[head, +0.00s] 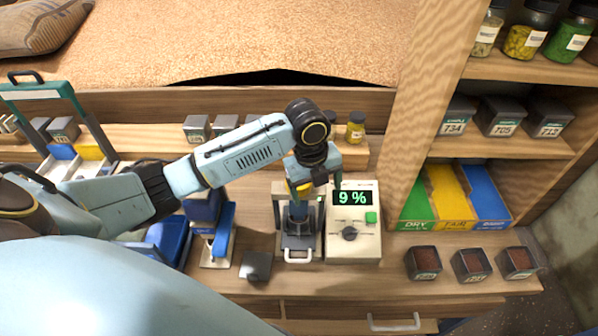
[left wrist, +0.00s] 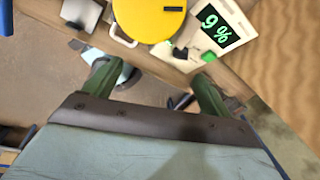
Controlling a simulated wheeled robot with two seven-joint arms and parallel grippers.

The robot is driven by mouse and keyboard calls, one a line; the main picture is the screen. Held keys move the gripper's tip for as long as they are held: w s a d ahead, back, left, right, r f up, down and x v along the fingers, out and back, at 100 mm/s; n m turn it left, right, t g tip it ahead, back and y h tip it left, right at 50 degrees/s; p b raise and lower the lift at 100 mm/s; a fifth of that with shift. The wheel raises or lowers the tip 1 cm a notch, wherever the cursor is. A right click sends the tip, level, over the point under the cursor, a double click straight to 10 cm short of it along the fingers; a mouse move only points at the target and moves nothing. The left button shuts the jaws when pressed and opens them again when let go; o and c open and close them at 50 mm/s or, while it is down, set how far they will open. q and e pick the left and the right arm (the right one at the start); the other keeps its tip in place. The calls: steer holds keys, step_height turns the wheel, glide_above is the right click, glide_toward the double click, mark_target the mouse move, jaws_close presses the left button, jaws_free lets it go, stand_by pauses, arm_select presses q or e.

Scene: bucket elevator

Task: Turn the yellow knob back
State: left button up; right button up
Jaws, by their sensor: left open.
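The yellow knob (head: 303,187) sits on top of a small press-like device (head: 300,240) on the bench and is partly covered by my left gripper in the head view. In the left wrist view it is a large yellow disc (left wrist: 148,20) with a dark mark, cut by the top edge. My left gripper (head: 316,186) is over the knob, its fingers apart. In the left wrist view the open green fingers (left wrist: 150,70) point toward the knob, with nothing between them; whether they touch it I cannot tell. My right gripper is not in view.
A meter (head: 353,242) reading 9 % stands right of the device. A blue and grey tool (head: 218,236) and a dark container (head: 256,266) are to its left. Several labelled dark tubs, including one at front right (head: 423,263), and green, yellow and blue bins (head: 455,197) stand farther right.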

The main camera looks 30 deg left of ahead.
arm_select(q)
steer(key=w+a+r+m+g+y, duration=0.1)
steer(key=a+r+m, duration=0.2)
steer(key=r, duration=0.3)
steer(key=w+a+r+m, duration=0.1)
steer(key=a+r+m, duration=0.2)
steer(key=r+m, duration=0.15)
steer(key=shift+n, duration=0.45)
step_height(320, 180, down, 12)
steer(key=shift+w+a+f+p, duration=0.1)
steer(key=shift+w+f+p, duration=0.1)
steer(key=shift+p, duration=0.95)
steer(key=c, duration=1)
